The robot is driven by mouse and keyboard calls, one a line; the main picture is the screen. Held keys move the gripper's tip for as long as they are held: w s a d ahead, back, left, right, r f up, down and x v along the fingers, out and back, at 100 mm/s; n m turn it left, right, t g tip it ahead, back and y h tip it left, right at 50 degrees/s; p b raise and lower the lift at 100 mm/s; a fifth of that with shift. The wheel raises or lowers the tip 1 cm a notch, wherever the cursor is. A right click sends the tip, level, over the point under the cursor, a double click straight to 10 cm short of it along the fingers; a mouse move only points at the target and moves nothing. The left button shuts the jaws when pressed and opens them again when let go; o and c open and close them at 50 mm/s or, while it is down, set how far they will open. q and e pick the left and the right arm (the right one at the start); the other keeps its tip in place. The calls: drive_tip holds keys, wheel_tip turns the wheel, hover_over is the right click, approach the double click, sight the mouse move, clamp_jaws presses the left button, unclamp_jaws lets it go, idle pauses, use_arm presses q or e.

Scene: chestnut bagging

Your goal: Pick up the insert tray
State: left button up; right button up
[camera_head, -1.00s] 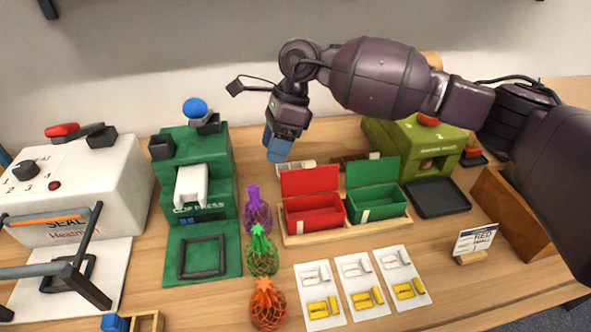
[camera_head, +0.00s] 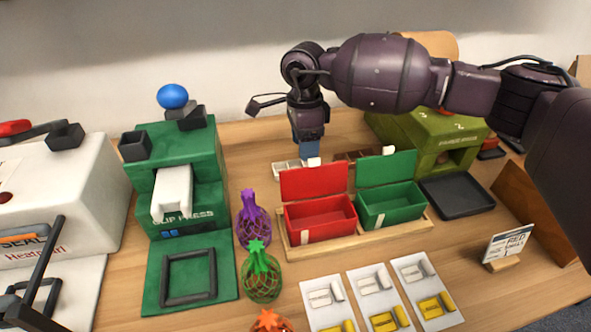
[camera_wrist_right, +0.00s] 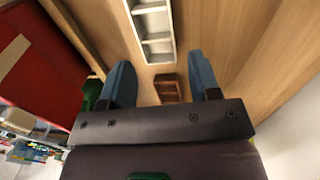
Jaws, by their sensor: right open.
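A white compartmented insert tray (camera_head: 288,173) lies on the table behind the red box, partly hidden by my right gripper and the box's lid. It shows in the right wrist view (camera_wrist_right: 146,9) at the top, with its divided compartments open. A brown divided tray (camera_head: 345,156) lies to its right, and shows in the wrist view (camera_wrist_right: 168,88) between the fingers. My right gripper (camera_wrist_right: 162,78) is open and points down, its blue fingers (camera_head: 309,150) over the area of the two trays. Nothing is between its fingertips. My left gripper is out of view.
A red box (camera_head: 322,231) and a green box (camera_head: 392,220), lids raised, stand in a wooden holder in front of the trays. A green clip press (camera_head: 150,192) stands left, an olive machine (camera_head: 425,128) right. Net bags (camera_head: 262,286) and cards (camera_head: 373,301) lie nearer.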

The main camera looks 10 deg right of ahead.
drive_tip(key=f, duration=0.3)
drive_tip(key=f+b, duration=0.1)
drive_tip(key=f, duration=0.1)
drive_tip(key=shift+s, duration=0.4)
drive_tip(key=c, duration=0.7)
